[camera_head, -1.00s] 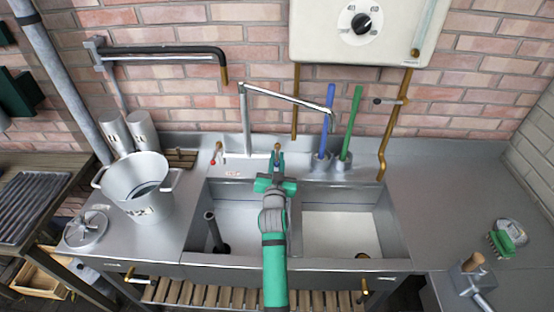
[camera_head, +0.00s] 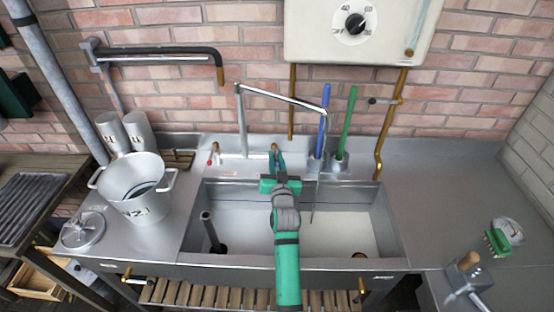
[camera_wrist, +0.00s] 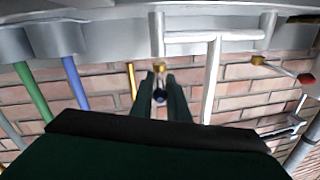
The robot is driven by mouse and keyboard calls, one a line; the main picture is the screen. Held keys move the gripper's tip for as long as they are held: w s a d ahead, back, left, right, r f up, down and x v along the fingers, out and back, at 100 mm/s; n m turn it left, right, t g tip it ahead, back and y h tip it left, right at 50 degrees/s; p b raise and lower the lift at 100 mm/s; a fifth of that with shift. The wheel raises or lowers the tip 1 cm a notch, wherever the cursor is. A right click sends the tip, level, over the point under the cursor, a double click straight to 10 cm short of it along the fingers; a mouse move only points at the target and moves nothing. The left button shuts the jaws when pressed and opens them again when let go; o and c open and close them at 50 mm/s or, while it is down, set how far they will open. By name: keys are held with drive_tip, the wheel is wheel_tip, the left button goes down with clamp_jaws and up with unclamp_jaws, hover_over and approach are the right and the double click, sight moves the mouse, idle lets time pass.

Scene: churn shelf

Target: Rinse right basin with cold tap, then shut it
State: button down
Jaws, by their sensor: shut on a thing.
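My gripper (camera_head: 278,163) is at the cold tap (camera_head: 274,147), right of the spout's base, with its jaws closed around the blue-tipped handle. The wrist view shows the brass tap (camera_wrist: 159,68) and its dark blue tip between my fingers (camera_wrist: 159,92). The metal swivel spout (camera_head: 285,97) points right, its end over the right basin (camera_head: 345,228). A thin stream of water (camera_head: 313,198) falls from it into that basin. The red-tipped hot tap (camera_head: 212,155) is left of the spout's base. My arm hides part of the sink's middle.
Blue (camera_head: 322,125) and green (camera_head: 348,120) handled brushes stand in holders behind the right basin. A standpipe (camera_head: 212,232) rises in the left basin. The right counter is mostly clear.

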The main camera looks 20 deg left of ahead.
drive_tip(key=c, duration=1.8)
unclamp_jaws()
drive_tip(key=shift+d, duration=0.1)
drive_tip(key=shift+c, duration=0.2)
drive_tip(key=v, duration=1)
drive_tip(key=shift+s+d, duration=0.15)
drive_tip(key=shift+s, duration=0.25)
